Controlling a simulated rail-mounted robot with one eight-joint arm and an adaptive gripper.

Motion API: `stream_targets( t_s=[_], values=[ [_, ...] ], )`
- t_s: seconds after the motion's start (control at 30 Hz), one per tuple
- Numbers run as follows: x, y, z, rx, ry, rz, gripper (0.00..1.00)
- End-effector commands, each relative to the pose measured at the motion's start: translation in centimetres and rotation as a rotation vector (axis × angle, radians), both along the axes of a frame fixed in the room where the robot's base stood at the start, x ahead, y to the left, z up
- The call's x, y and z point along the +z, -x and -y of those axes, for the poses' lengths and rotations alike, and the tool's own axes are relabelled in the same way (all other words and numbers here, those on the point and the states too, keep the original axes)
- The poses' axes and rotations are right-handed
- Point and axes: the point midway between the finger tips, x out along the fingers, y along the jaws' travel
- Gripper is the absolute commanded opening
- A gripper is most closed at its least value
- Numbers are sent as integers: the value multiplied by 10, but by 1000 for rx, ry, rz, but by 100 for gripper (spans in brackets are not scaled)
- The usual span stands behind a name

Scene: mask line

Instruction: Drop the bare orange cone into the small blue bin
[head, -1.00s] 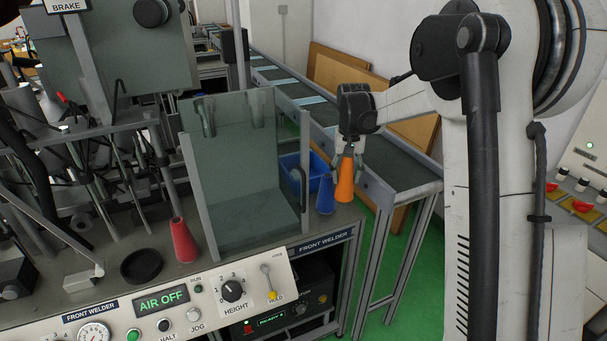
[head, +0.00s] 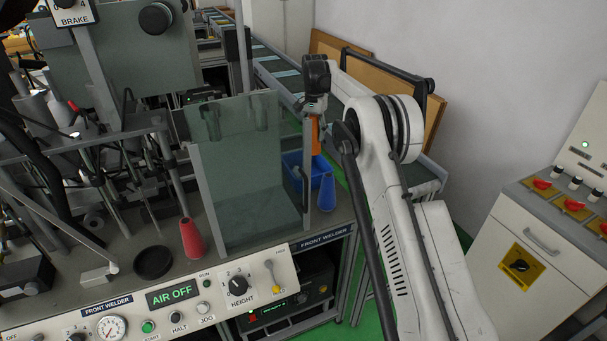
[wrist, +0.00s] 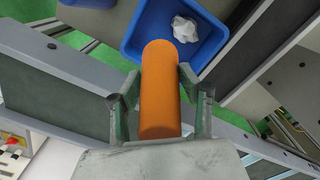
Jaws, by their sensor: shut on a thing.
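My gripper (wrist: 160,108) is shut on the orange cone (wrist: 160,75) in the wrist view. The blue bin (wrist: 133,45) lies below and beyond the cone in the wrist view, with a crumpled white piece (wrist: 185,28) inside. In the head view the bin (head: 318,171) shows just below the cone, partly hidden by the guard. I cannot tell whether the cone is fully over the bin.
A blue cone (head: 326,192) stands at the bench corner, close to the bin. A clear guard (head: 245,170) stands to the left. A red cone (head: 191,240) and a black round dish (head: 153,262) are on the bench. A conveyor (head: 275,75) runs behind.

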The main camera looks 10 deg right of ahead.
Motion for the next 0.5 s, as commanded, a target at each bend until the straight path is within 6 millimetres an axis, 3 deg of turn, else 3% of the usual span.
stream_targets(
  t_s=[0.27, 0.5],
  values=[
    [-8, -5, -6, -21, 0, 0, 12],
    [-30, -5, -6, -20, 0, 0, 12]
  ],
)
